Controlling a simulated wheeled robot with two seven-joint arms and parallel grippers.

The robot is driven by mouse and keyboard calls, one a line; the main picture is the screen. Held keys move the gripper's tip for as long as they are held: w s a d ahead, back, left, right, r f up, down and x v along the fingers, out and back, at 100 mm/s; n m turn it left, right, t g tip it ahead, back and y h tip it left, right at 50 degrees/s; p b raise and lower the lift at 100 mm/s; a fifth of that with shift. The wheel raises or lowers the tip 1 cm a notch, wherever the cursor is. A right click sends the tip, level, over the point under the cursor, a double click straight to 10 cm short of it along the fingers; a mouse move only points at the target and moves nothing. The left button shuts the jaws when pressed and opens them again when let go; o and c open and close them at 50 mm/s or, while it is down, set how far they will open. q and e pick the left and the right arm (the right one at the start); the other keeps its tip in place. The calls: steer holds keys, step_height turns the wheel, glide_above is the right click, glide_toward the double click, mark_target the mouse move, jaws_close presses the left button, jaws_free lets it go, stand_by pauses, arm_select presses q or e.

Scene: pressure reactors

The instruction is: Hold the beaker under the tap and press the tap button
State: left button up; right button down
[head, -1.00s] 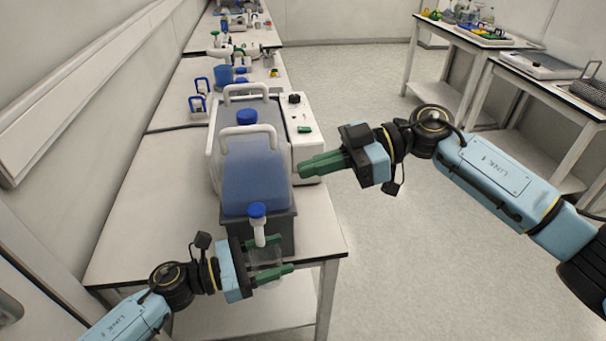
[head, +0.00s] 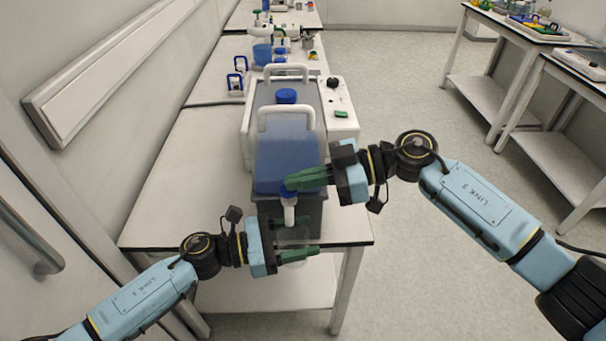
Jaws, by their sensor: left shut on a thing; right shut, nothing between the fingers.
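A blue-filled container (head: 285,160) with a white handle stands on a dark block (head: 310,222) at the near end of the bench. Its white tap (head: 289,213) with a blue button (head: 286,192) faces me. My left gripper (head: 296,238) is shut on a clear beaker (head: 294,237), which is faint and partly hidden by the fingers. The beaker is just below the tap spout in this view; the exact depth is hard to tell. My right gripper (head: 290,183) is shut and empty, its green fingertips at the blue button, partly covering it. I cannot tell whether they touch.
Blue-handled items (head: 236,84) and other lab ware are farther back on the bench. The floor (head: 430,105) to the right is clear, with side tables (head: 500,95) beyond.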

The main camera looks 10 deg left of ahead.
step_height(320, 180, down, 3)
steer(key=shift+s+d+r, duration=0.1)
steer(key=shift+r, duration=0.05)
steer(key=shift+f, duration=0.2)
stand_by(2.0)
stand_by(2.2)
steer(key=w+d+r, duration=0.3)
steer(key=d+r, duration=0.4)
steer(key=d, duration=0.2)
steer(key=shift+r, duration=0.35)
steer(key=shift+d, duration=0.1)
